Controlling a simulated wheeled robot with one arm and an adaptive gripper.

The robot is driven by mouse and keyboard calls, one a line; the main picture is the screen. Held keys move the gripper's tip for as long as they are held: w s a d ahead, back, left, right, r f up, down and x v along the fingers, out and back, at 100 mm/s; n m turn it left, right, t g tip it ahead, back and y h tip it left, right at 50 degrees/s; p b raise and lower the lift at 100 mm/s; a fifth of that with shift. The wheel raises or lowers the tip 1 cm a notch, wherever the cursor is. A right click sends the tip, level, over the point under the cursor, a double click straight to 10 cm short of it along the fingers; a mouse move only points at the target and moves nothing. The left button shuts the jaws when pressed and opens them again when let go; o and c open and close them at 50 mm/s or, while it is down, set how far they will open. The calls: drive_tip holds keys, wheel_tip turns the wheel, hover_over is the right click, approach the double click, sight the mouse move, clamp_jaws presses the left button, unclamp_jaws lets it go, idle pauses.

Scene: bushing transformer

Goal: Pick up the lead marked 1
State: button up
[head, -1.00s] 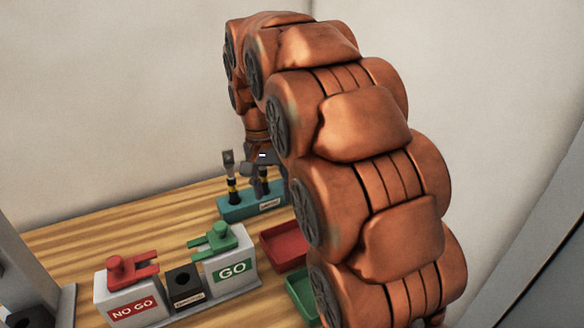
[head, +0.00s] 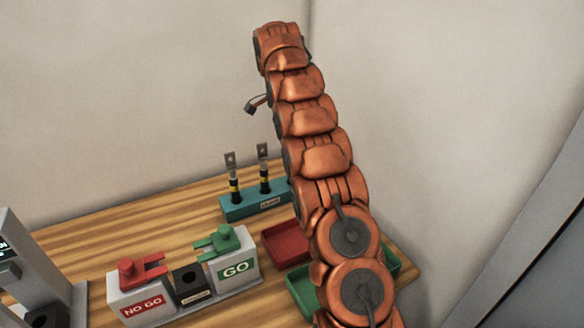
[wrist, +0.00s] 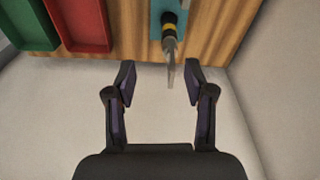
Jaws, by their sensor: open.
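Two leads stand upright in a teal rack (head: 240,211) in the head view, a left lead (head: 234,182) and a right lead (head: 264,172). Each has a flat metal lug on top, a black body and a yellow band. I cannot read a number on either. My gripper (head: 255,104) is mostly hidden behind my arm in the head view, above the leads. In the wrist view my gripper (wrist: 159,76) is open and empty. One lead (wrist: 169,40) shows beyond the fingertips, its lug reaching between them, nearer the right finger; I cannot tell which lead it is.
A red tray (head: 284,242) and a green tray (head: 302,290) lie right of a gauge stand with a red NO GO block (head: 142,304) and a green GO block (head: 235,267). A grey device (head: 35,270) stands at left. Walls close the back.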

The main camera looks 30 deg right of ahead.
drive_tip(key=shift+w+d+f+m, duration=0.25)
drive_tip(key=shift+w+d+m, duration=0.1)
drive_tip(key=shift+d, duration=0.2)
drive_tip(key=shift+w+d+f+m, duration=0.25)
drive_tip(key=shift+w+d, duration=0.05)
drive_tip(key=shift+d, duration=0.25)
drive_tip(key=shift+d+f, duration=0.15)
drive_tip(key=shift+f, duration=0.45)
drive_tip(key=shift+f+b, duration=0.65)
drive_tip(key=shift+d+f+p, duration=0.2)
drive_tip(key=shift+f+p, duration=0.3)
drive_tip(key=shift+f, duration=0.1)
drive_tip(key=shift+d+f+p, duration=0.2)
drive_tip(key=shift+f+p, duration=0.25)
drive_tip(key=shift+f, duration=0.15)
drive_tip(key=shift+f+p, duration=0.4)
drive_tip(key=shift+f, duration=0.95)
clamp_jaws()
